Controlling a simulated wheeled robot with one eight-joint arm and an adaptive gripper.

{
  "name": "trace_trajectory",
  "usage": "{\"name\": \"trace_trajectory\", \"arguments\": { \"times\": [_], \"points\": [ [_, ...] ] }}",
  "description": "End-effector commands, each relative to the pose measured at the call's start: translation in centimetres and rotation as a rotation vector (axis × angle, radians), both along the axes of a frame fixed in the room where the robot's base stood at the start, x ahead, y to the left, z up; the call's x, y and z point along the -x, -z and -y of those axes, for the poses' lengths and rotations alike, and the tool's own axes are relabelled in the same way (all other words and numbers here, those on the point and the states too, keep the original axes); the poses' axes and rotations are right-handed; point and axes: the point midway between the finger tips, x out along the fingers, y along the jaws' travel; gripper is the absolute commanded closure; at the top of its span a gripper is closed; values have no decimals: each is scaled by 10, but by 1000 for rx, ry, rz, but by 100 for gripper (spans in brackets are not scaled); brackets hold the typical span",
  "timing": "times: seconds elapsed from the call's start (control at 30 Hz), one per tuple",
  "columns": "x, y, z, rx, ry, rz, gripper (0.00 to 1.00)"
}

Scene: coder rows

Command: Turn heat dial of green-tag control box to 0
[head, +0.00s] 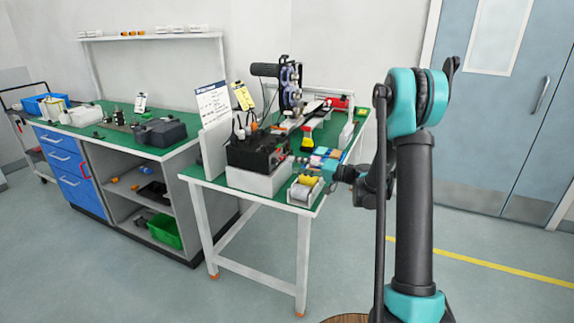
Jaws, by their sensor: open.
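A black box with small knobs on top (259,152) sits on a white base (258,178) at the front of the nearer green-topped table. It may be the control box, but I cannot make out a green tag or a heat dial's setting at this size. A dark grey box (161,132) lies on the bench to the left; no green tag is clear on it either. My gripper (343,173) is at the right edge of the nearer table, open, to the right of the black box and apart from it. My arm partly hides it.
A tape dispenser (304,190) stands at the near table corner. A white sign (213,104) and yellow tag (243,96) stand behind the black box. A reel machine (290,85) stands farther back. Blue drawers (65,170) are left. Floor in front is clear.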

Motion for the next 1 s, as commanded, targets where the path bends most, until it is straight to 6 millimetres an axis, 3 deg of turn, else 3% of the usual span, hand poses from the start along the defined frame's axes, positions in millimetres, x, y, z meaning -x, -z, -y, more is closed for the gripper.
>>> {"name": "trace_trajectory", "arguments": {
  "times": [0.1,0.33,0.77,0.87,1.0],
  "points": [
    [7,-1,21,0,2,0,55],
    [16,-2,42,0,0,0,55],
    [19,-2,44,10,-1,-4,55],
    [28,-2,42,51,0,-20,55],
    [57,3,41,178,7,-67,55]
  ]
}}
